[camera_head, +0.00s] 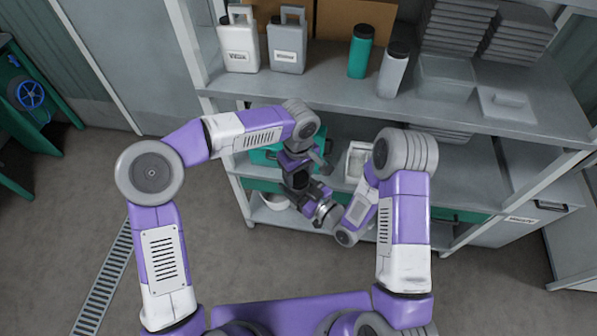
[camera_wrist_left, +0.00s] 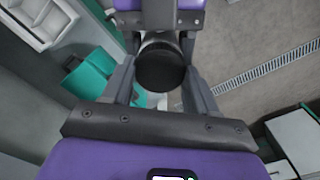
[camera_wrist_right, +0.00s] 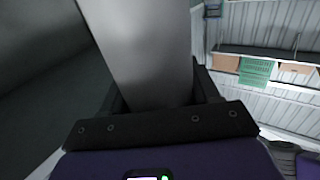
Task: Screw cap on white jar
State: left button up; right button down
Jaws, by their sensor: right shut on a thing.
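My left gripper (camera_head: 300,192) is in front of the shelf, just above the end of the jar. In the left wrist view its fingers (camera_wrist_left: 158,78) stand on either side of the round black cap (camera_wrist_left: 161,71), open around it. The cap sits at the end of the white jar, which shows as a pale grey band behind it. My right gripper (camera_wrist_right: 158,95) is shut on the smooth pale jar (camera_wrist_right: 143,45), which fills the middle of the right wrist view. In the head view the jar (camera_head: 325,212) is small and partly hidden between the grippers, so the cap's seating cannot be told.
The shelf unit (camera_head: 520,120) stands close behind the grippers. Its top carries a white canister (camera_head: 239,45), a grey canister (camera_head: 287,47), a green bottle (camera_head: 361,52), a grey bottle (camera_head: 394,70) and stacked trays (camera_head: 458,25). Floor on the left is clear.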

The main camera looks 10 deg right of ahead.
pick_arm(q)
jog(key=c, duration=0.4)
